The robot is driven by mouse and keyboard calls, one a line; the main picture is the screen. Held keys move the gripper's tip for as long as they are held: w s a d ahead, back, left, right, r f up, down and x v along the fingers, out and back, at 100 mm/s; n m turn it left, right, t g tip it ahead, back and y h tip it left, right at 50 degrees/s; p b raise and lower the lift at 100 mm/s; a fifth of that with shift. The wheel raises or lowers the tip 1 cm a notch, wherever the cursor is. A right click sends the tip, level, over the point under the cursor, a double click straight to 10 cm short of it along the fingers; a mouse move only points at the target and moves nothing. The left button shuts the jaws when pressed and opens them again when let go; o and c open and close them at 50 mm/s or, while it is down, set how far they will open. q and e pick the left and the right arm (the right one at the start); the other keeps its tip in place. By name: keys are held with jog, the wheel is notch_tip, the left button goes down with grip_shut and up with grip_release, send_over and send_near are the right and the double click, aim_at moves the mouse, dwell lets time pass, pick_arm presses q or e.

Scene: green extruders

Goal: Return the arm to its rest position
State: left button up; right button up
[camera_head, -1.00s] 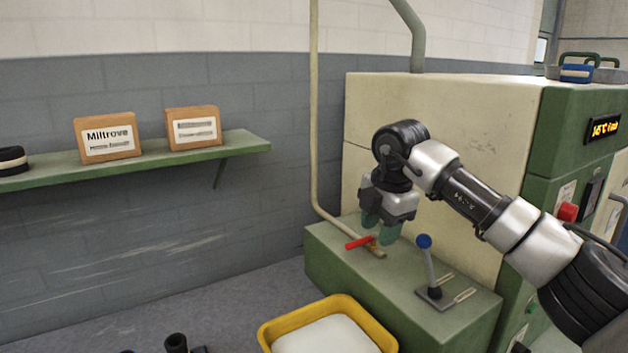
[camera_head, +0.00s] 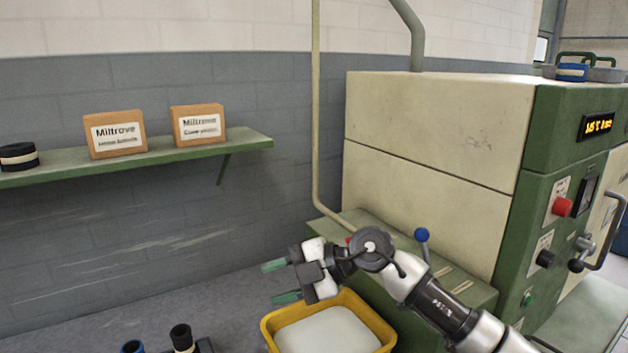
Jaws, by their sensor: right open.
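My right gripper (camera_head: 279,282) is open and empty, with its green fingertips pointing left. It hangs in front of the grey wall, just above and left of the yellow tray. My right arm comes in from the bottom right and covers part of the green ledge and the lever's base. The blue-knobbed lever (camera_head: 422,236) stands up behind the arm. Only a small bit of the red handle (camera_head: 348,240) shows behind the wrist. My left gripper is not in view.
A yellow tray (camera_head: 385,332) with white contents stands below the gripper. The green and cream machine (camera_head: 430,140) fills the right, with a red button (camera_head: 562,207). A green shelf (camera_head: 245,143) on the left wall bears two boxes. Dark cylinders (camera_head: 182,338) stand at bottom left.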

jog(key=s+d+m+t+y, duration=0.15)
jog(key=d+m+t, duration=0.65)
jog(key=m+t, duration=0.95)
jog(key=s+d+f+m+g+h, duration=0.2)
jog(key=s+d+f+m+h, duration=0.25)
jog(key=d+f+h, duration=0.35)
jog(key=s+d+f+m+g+h, duration=0.2)
jog(key=s+d+f+m+h, duration=0.2)
jog(key=d+f+m+h, duration=0.45)
jog(key=s+d+f+n+g+y, duration=0.15)
jog(key=s+f+g, duration=0.4)
jog(key=s, duration=0.55)
jog(key=s+f+n+g, duration=0.2)
jog(key=s+f+g, duration=0.35)
jog(key=s, duration=0.45)
notch_tip(320, 180, down, 28)
jog(key=s, duration=0.1)
jog(key=s+d+f+g, duration=0.1)
jog(key=s+d+f, duration=0.2)
jog(key=s+f, duration=1.1)
jog(key=shift+s+f+g, duration=0.15)
jog(key=shift+s+g, duration=0.2)
jog(key=shift+s, duration=0.6)
